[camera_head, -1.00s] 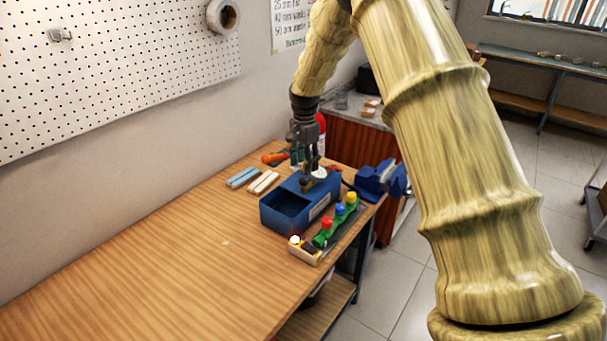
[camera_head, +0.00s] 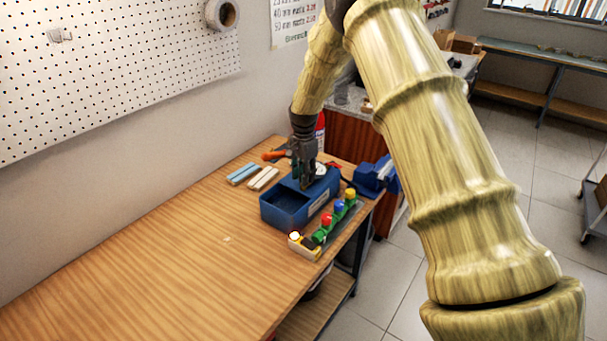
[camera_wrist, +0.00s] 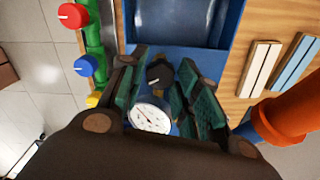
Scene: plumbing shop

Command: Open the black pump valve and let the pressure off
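The blue test pump (camera_head: 270,213) with its open trough stands on the wooden bench; the trough (camera_wrist: 185,22) is at the top of the wrist view. The black valve knob (camera_wrist: 159,74) has a pale pointer line and sits on the blue body between the trough and the round white gauge (camera_wrist: 150,118). My gripper (camera_wrist: 157,72) is open, with green-padded fingers on either side of the knob. Whether a pad touches it I cannot tell. In the head view my gripper (camera_head: 305,184) points down over the pump and hides the knob.
A green manifold with red (camera_head: 326,219), blue (camera_head: 339,206) and yellow (camera_head: 350,193) knobs lies along the pump's right side. A blue vise (camera_head: 372,177) is behind it. Pale bars (camera_head: 262,178) and an orange handle (camera_head: 275,155) lie left and behind. The bench front is clear.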

